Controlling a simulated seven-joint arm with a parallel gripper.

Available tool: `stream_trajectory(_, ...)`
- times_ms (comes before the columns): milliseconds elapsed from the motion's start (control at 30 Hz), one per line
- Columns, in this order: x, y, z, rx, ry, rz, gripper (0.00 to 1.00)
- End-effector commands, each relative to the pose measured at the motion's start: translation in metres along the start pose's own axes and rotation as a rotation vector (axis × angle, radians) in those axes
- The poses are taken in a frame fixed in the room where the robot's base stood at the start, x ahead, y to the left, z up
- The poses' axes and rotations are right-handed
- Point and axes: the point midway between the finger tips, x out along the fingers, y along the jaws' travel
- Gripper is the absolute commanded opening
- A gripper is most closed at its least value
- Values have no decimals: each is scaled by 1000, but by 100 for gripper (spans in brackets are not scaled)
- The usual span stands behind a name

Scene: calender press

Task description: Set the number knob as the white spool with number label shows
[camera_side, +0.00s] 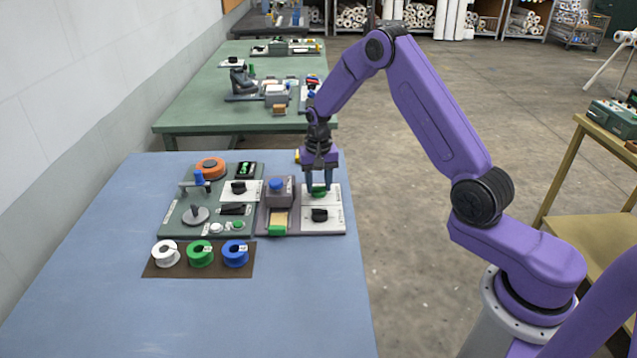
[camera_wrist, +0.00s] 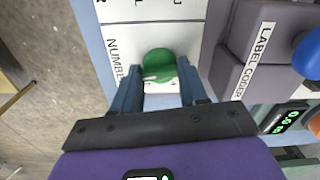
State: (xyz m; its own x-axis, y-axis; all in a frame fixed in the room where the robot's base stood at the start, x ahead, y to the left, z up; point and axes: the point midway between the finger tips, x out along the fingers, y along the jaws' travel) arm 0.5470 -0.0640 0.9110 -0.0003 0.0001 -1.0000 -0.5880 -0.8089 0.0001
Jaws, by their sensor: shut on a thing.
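The number knob (camera_side: 320,191) is a green round knob on a white panel at the right of the blue table. In the wrist view the knob (camera_wrist: 158,64) has a white pointer mark, and a partly hidden label starting "NUMBE" lies beside it. My gripper (camera_side: 319,184) points down over the panel, its two fingers (camera_wrist: 160,80) shut on opposite sides of the knob. The white spool (camera_side: 165,254) lies at the left end of a brown mat, with its number label too small to read.
A black knob (camera_side: 319,215) sits just in front of the green one. The label coder (camera_side: 279,196), with a blue button, stands close to its left. Green (camera_side: 200,254) and blue (camera_side: 235,254) spools share the mat (camera_side: 184,273). The table's front is clear.

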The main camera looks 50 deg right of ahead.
Motion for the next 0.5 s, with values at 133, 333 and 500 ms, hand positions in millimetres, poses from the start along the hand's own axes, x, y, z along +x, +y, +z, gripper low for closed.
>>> stream_trajectory(133,-1,0,0,79,0,0,12)
stream_trajectory(333,-1,0,0,146,0,0,12)
stream_trajectory(500,-1,0,0,169,0,0,12)
